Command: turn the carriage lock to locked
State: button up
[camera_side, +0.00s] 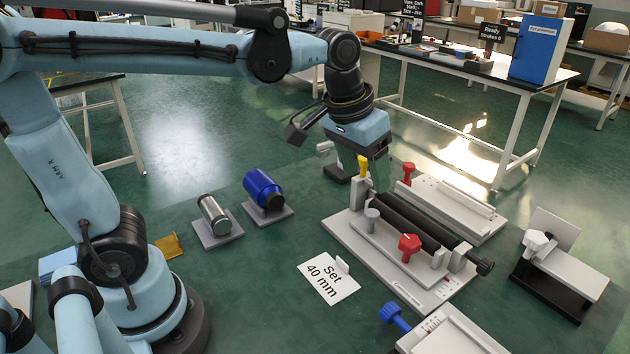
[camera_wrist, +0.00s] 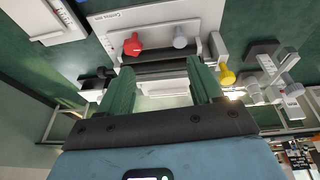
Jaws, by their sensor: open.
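A light grey fixture (camera_side: 345,226) on the floor carries a dark roller (camera_side: 400,218), a front red knob (camera_side: 409,246), a grey knob (camera_side: 372,217) and a yellow knob (camera_side: 363,164). I cannot tell which knob is the carriage lock, or its setting. The wrist view also shows a red knob (camera_wrist: 133,44), the grey knob (camera_wrist: 180,41) and the yellow knob (camera_wrist: 226,76). My gripper (camera_side: 378,178) is above the fixture's far left end, close to the yellow knob. Its green fingers (camera_wrist: 162,88) are apart, with nothing visibly held between them.
Another red knob (camera_side: 408,172) stands behind the roller. A "Set 40 mm" card (camera_side: 328,282) lies in front of the fixture. A blue cylinder (camera_side: 262,188) and a silver cylinder (camera_side: 213,214) stand left. A white-knobbed block (camera_side: 570,270) and a blue knob (camera_side: 392,314) are to the right and front.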

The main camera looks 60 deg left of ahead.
jog(key=s+a+f+t, duration=0.3)
jog(key=s+a+f, duration=0.2)
jog(key=s, duration=0.2)
jog(key=shift+s+t, duration=0.2)
jog(key=shift+t, duration=0.1)
dwell(0.5)
notch_tip(320, 180, up, 4)
jog(key=g, duration=0.7)
send_over(411, 240)
notch_tip(411, 240, down, 12)
jog(key=shift+r, duration=0.1)
jog(key=shift+c, duration=0.4)
